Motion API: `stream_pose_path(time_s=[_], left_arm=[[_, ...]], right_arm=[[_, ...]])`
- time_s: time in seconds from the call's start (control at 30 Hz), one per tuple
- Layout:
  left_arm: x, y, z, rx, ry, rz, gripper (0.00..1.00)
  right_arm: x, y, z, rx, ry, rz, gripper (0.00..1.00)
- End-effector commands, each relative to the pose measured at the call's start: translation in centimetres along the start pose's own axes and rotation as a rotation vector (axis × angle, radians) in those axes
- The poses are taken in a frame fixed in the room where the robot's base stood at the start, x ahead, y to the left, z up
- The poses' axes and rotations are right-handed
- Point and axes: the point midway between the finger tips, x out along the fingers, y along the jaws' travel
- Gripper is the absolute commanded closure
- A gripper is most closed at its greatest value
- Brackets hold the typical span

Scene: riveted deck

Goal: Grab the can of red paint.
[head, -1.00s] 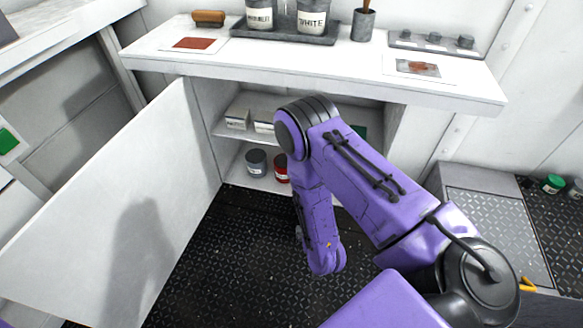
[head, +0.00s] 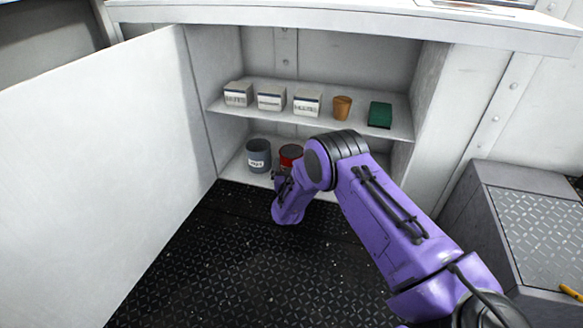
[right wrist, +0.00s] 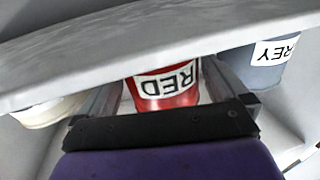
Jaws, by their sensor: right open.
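The red paint can (head: 290,153) stands on the lower shelf of the open cabinet, partly hidden by my right arm in the head view. In the right wrist view the red can (right wrist: 165,86) shows a white RED label, upside down, between the fingers. My right gripper (right wrist: 163,82) is open, one finger on each side of the can; whether either touches it I cannot tell. In the head view the right gripper is mostly hidden near the can. My left gripper is not in view.
A grey can (head: 258,155) stands just left of the red one; a pale can (right wrist: 45,114) is on its other side. The upper shelf (head: 215,106) holds several boxes, a brown cup (head: 342,107) and a green block (head: 380,115). The cabinet door (head: 100,150) stands open at left.

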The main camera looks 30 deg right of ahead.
Motion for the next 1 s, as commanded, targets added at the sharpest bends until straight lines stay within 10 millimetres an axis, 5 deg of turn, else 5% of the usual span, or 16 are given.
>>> stream_pose_path(time_s=[0.17, 0.4, 0.6, 1.0], left_arm=[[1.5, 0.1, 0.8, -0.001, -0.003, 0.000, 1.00], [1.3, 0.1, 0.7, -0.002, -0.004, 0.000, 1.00], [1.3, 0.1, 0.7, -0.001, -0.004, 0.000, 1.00], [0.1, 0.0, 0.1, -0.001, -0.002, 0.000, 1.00]], right_arm=[[2.7, 0.0, 0.4, 0.001, 0.001, 0.002, 0.00], [3.0, -0.1, 0.1, 0.000, -0.002, -0.001, 0.00], [3.0, -0.1, 0.0, 0.001, 0.001, 0.000, 0.58], [2.6, -0.2, -1.6, 0.002, 0.002, 0.000, 0.58]])
